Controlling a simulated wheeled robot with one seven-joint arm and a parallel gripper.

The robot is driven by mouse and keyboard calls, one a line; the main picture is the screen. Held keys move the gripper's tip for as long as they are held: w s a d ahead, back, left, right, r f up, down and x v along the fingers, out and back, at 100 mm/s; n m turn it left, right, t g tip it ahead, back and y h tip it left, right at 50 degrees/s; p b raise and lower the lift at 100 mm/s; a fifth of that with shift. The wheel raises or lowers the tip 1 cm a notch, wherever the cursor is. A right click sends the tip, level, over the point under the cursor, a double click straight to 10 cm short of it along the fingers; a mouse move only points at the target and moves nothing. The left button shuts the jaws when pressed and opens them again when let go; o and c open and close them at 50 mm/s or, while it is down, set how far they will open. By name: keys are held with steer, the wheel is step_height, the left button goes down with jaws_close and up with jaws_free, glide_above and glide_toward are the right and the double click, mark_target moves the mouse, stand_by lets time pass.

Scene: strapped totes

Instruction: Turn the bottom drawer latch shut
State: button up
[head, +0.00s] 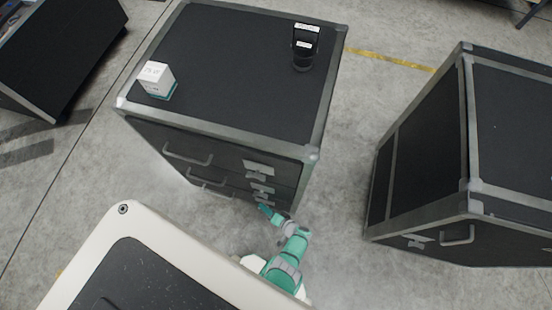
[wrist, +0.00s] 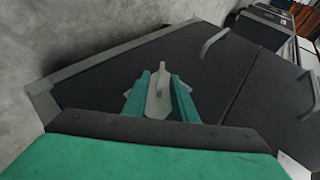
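The black cabinet with grey metal edging (head: 225,142) has stacked drawers on its near face, with bar handles at left and grey latches at right. The top latch (head: 258,170) shows in the head view; lower latches crowd together beneath it, close to my gripper (head: 266,209). In the wrist view a grey latch (wrist: 158,92) with an upright tab sits between the two teal fingers of my gripper (wrist: 161,92). The fingers stand apart, one on each side of the tab, with gaps visible. I cannot tell whether either touches it. The bottom latch is partly hidden by my gripper in the head view.
A white box (head: 157,77) and a black stamp-like item (head: 305,47) stand on the cabinet top. Another black case (head: 430,150) stands at right, and one (head: 60,55) at upper left. Grey floor is clear between cabinet and right case. Drawer handles (wrist: 215,42) protrude nearby.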

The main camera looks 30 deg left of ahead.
steer(key=v, duration=0.9)
steer(key=shift+d+r, duration=0.15)
steer(key=shift+d, duration=0.1)
steer(key=shift+s, duration=0.1)
steer(key=shift+c, duration=0.3)
